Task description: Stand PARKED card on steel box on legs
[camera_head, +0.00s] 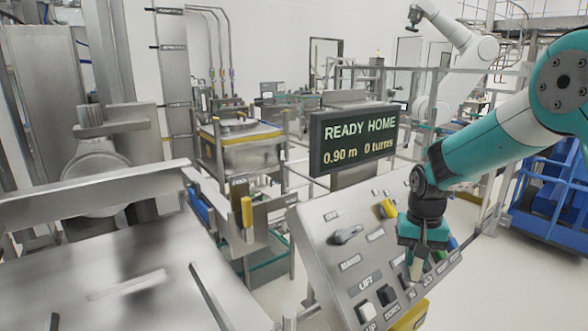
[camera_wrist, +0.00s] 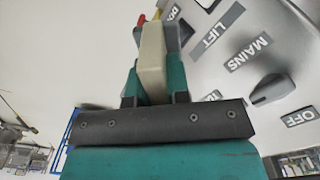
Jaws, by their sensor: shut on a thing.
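My gripper (camera_head: 416,258) hangs over the right part of a sloped steel control panel (camera_head: 330,262), fingers pointing down. It is shut on a narrow cream piece, which also shows between the fingers in the wrist view (camera_wrist: 152,62). No lettering shows on the piece, so I cannot tell whether it is the PARKED card. I cannot tell whether it touches the panel. No card reading PARKED is legible elsewhere. I cannot tell for sure which thing is the steel box on legs.
The panel has a dark knob (camera_head: 347,235), a yellow switch (camera_head: 388,208) and several labels, including MAINS and LIFT. A display (camera_head: 353,137) behind it reads READY HOME, 0.90 m, 0 turns. Steel machinery (camera_head: 95,180) fills the left. Blue equipment (camera_head: 552,190) stands right. Pale floor shows at lower right.

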